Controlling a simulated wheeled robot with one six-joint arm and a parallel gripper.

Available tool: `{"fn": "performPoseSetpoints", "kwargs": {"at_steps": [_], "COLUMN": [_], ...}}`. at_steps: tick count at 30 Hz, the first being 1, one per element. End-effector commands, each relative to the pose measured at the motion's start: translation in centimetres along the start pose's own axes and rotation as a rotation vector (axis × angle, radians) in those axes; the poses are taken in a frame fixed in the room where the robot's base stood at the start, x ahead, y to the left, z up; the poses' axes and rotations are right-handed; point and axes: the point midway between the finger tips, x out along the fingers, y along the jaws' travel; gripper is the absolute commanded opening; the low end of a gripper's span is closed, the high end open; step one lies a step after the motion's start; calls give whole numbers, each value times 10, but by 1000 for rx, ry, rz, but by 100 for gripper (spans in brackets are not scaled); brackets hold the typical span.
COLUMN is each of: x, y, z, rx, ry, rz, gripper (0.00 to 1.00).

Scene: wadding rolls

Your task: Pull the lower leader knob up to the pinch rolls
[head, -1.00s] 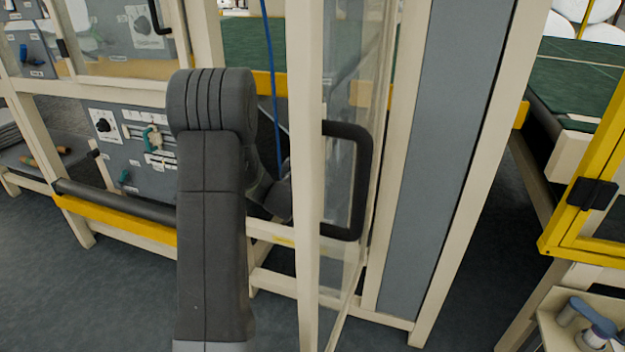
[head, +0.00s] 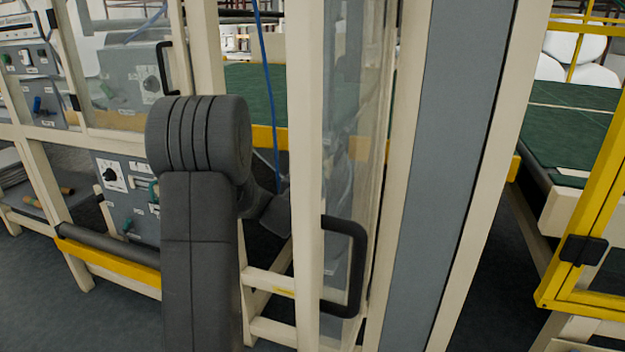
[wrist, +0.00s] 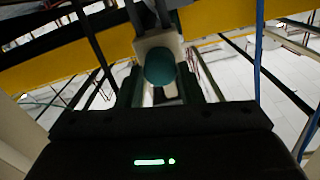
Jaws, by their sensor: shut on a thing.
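In the wrist view, a round teal knob (wrist: 160,67) sits on a pale block, in front of a yellow beam. I take it to be the lower leader knob. My gripper (wrist: 160,84) is shut on it, with one dark finger on each side. The head view does not show my gripper or the knob, as my own arm and a cream post cover that area. I cannot make out the pinch rolls in either view.
A cream post and clear door with a black handle (head: 358,268) stand just right of my arm. A blue cord (head: 268,100) hangs beside the post. A yellow beam (wrist: 75,62) crosses the wrist view. Control panels (head: 125,190) are at left, a green conveyor (head: 575,130) at right.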

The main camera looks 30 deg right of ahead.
Motion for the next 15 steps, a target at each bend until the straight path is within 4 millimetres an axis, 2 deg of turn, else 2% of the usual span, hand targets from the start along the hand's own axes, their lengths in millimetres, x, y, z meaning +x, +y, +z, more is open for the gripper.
{"fn": "performPoseSetpoints", "kwargs": {"at_steps": [1, 2, 5, 15], "x": [2, 2, 2, -2], "y": [-2, -2, -2, -1], "z": [-8, -8, -7, -4], "rx": [1, 1, 1, 0], "ry": [16, 17, 15, 8], "rz": [-3, -3, -3, -2], "gripper": [0, 38, 56, 56]}}
